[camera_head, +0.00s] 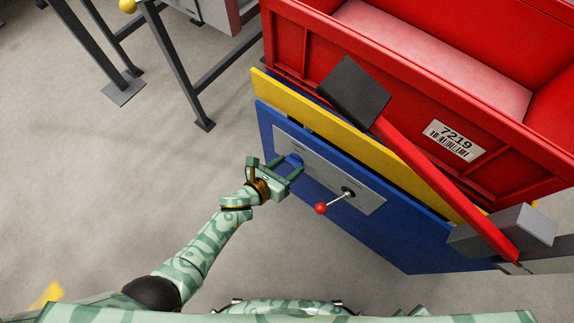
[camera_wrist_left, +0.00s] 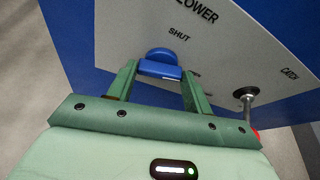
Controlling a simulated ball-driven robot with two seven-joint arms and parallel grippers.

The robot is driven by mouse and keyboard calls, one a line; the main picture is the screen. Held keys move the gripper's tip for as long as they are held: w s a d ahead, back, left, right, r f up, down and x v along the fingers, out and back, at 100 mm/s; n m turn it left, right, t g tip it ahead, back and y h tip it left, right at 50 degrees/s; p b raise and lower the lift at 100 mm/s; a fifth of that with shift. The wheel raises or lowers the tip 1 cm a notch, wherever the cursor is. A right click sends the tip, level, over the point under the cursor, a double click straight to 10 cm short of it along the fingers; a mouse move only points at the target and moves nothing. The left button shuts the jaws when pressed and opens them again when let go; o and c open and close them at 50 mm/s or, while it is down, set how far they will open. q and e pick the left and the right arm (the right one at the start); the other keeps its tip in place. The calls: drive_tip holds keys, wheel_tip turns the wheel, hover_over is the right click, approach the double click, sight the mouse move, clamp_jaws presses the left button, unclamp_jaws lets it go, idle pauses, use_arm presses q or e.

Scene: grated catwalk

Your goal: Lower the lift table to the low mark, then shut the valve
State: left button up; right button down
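The lift table has a blue side panel (camera_head: 400,240) and a yellow edge (camera_head: 345,133) just above it. A light grey plate (camera_head: 370,200) on the panel reads "LOWER", "SHUT" and "CATCH" in the left wrist view. The blue valve handle (camera_wrist_left: 160,66) stands out from the plate below "SHUT". My left gripper (camera_head: 293,164) has a finger on each side of this handle, and its tips seem to meet the handle's edges. A catch lever with a red ball (camera_head: 321,208) is to the right. I cannot make out a low mark. My right gripper is out of view.
A red bin (camera_head: 400,75) labelled 7219 sits above the yellow edge. A red bar (camera_head: 440,185) with a dark block (camera_head: 353,93) slants across the front. A grey block (camera_head: 515,225) is at right. Grey-legged stands (camera_head: 185,70) are at upper left.

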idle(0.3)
use_arm(q)
drive_tip(key=n+h+b, duration=0.2)
drive_tip(key=n, duration=0.2)
drive_tip(key=n+h+b, duration=0.2)
drive_tip(key=n+b, duration=0.1)
drive_tip(key=f+n+h+b, duration=0.1)
drive_tip(key=n+b, duration=0.1)
drive_tip(key=n, duration=0.2)
drive_tip(key=shift+w+a+f+n+g+h+b, duration=0.1)
drive_tip(key=shift+w+a+n+g+h+b, duration=0.1)
drive_tip(key=shift+a+n+g+h+b, duration=0.15)
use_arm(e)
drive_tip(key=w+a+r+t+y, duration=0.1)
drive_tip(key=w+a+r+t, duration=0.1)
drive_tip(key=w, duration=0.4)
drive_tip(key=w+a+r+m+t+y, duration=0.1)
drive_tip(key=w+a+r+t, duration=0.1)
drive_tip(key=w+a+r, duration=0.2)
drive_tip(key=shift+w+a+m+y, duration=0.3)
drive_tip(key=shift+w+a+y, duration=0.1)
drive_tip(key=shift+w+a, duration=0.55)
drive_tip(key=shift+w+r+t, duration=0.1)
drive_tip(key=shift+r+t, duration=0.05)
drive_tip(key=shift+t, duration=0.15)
use_arm(q)
drive_tip(key=o, duration=1)
drive_tip(key=shift+a, duration=0.1)
